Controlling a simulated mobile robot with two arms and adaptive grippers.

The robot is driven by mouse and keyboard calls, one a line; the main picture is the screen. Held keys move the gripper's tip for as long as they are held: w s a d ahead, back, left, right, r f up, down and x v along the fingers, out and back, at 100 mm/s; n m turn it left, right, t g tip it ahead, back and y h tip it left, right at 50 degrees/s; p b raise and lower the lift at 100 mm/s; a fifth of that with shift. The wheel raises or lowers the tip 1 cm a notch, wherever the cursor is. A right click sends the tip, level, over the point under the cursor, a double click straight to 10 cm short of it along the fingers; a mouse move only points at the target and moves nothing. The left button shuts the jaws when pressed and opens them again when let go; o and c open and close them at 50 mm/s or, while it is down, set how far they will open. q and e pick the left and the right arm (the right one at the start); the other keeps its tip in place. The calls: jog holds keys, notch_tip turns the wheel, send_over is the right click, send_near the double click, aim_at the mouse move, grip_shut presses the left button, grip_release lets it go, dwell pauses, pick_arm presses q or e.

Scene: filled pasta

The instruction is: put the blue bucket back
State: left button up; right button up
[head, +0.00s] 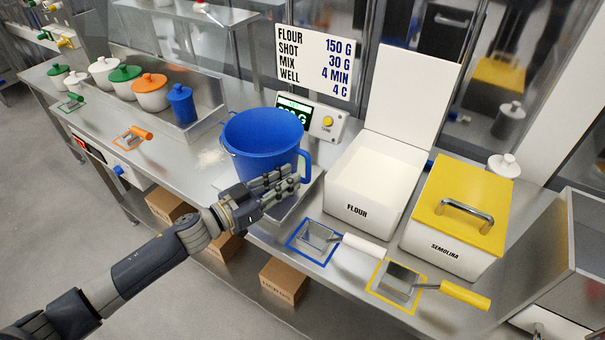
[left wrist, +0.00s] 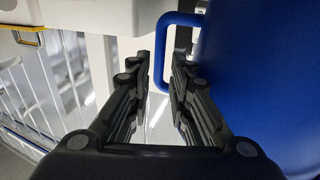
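A gap shows beside the handle. The bucket wall (left wrist: 250,80) fills the right of that view. My right gripper is not in view.
The open flour bin (head: 358,206) and yellow-lidded semolina bin (head: 455,252) stand to the right. Scoops lie in a blue outline (head: 291,243) and a yellow outline (head: 369,287) near the front edge. A small blue container (head: 182,104) and several lidded pots stand at the left.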

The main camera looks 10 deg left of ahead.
pick_arm(q)
jog(key=shift+b+v, duration=0.45)
jog(key=shift+v, duration=1.85)
